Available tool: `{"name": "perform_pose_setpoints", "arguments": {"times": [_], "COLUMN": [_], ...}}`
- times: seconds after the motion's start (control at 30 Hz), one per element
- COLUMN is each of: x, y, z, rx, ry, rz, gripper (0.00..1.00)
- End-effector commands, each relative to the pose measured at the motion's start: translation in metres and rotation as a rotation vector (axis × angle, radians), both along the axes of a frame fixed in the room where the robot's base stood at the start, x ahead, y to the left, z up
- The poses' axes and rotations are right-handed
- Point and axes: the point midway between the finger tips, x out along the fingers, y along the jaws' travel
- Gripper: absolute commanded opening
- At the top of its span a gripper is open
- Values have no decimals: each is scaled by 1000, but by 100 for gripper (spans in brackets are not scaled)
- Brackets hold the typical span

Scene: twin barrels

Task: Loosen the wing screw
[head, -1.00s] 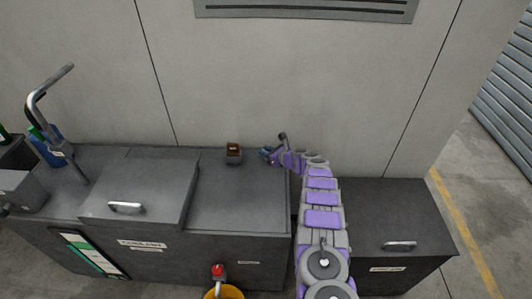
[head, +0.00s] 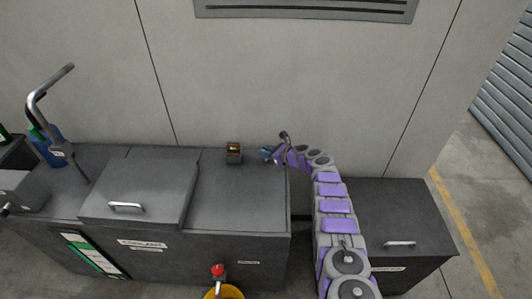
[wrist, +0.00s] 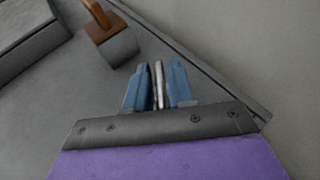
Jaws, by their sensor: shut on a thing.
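My gripper (head: 267,154) is at the back right of the grey coolant cabinet's top (head: 236,205), close to the wall. In the wrist view my gripper (wrist: 158,90) has its two blue fingers shut on a thin, pale metal piece (wrist: 158,78), which appears to be the wing screw. The fingers hide much of this piece, and its lower end cannot be made out. In the head view the screw is too small to tell apart from the fingers.
A brown piece on a small grey block (head: 234,153) stands left of my gripper; its brown part (wrist: 100,25) shows in the wrist view. A handled lid (head: 140,190) is further left. The wall (head: 300,80) is close behind. A lower cabinet (head: 395,205) stands right.

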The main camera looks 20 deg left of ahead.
Motion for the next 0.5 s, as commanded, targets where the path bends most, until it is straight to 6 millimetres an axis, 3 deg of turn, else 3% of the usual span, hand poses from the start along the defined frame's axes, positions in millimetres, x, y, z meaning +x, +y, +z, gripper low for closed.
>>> {"name": "perform_pose_setpoints", "arguments": {"times": [0.4,0.43,0.5], "x": [0,0,0], "y": [-1,-1,-1], "z": [-2,-2,-2], "rx": [-3,-3,-3], "ry": [2,2,2], "rz": [0,0,0], "gripper": [0,24,30]}}
